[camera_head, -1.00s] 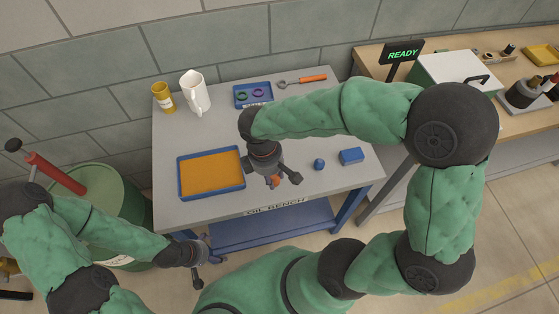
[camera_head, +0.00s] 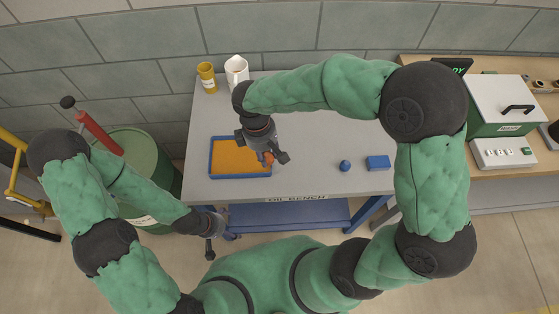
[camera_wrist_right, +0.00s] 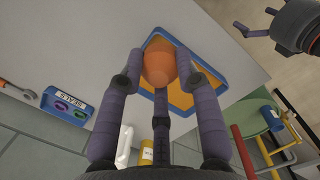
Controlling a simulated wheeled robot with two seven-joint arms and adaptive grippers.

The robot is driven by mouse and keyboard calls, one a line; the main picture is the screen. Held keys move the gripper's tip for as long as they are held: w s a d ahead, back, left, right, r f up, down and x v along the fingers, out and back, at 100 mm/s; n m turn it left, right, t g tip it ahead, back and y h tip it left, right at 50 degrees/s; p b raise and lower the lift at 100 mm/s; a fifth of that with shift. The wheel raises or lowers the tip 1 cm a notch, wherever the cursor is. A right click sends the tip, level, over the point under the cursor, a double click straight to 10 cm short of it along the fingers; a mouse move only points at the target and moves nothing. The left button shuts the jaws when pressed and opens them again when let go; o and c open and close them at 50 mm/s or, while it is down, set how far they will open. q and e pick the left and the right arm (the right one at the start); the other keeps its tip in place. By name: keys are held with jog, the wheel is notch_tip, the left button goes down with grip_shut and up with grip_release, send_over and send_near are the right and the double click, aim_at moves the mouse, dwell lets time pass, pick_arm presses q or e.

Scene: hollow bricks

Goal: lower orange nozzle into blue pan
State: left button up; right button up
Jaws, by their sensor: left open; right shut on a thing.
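The blue pan (camera_head: 211,160) lies on the grey bench, with a flat orange area inside its blue rim. My right gripper (camera_head: 268,159) is over the pan's right edge, pointing down. It is shut on the orange nozzle (camera_head: 265,157), mostly covered by the fingers in the head view. In the right wrist view the orange nozzle (camera_wrist_right: 158,65) sits between the fingertips, in front of the blue pan (camera_wrist_right: 222,80); its height above the pan is unclear. My left gripper (camera_head: 210,250) is open and empty, low in front of the bench; it also shows in the wrist view (camera_wrist_right: 256,22).
A yellow mug (camera_head: 206,77) and white jug (camera_head: 236,70) stand behind the pan. A blue knob (camera_head: 345,166) and blue block (camera_head: 378,163) lie on the right. A blue tray (camera_wrist_right: 68,105) with rings shows in the wrist view. A green drum (camera_head: 140,165) stands left of the bench.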

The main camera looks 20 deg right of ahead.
jog(key=w+a+f, duration=0.3)
jog(key=w, duration=0.3)
jog(key=w+a+f, duration=0.3)
jog(key=w+a, duration=0.1)
jog(key=w, duration=0.1)
jog(key=shift+w+a+f+b, duration=0.25)
jog(key=shift+w+a+b, duration=0.05)
jog(key=shift+w, duration=0.1)
dwell(0.4)
jog(key=shift+f+b, duration=0.75)
jog(key=shift+f, duration=0.7)
jog(key=shift+f+b, duration=1.35)
jog(key=shift+f, duration=1.15)
dwell(1.2)
jog(key=o, duration=1.2)
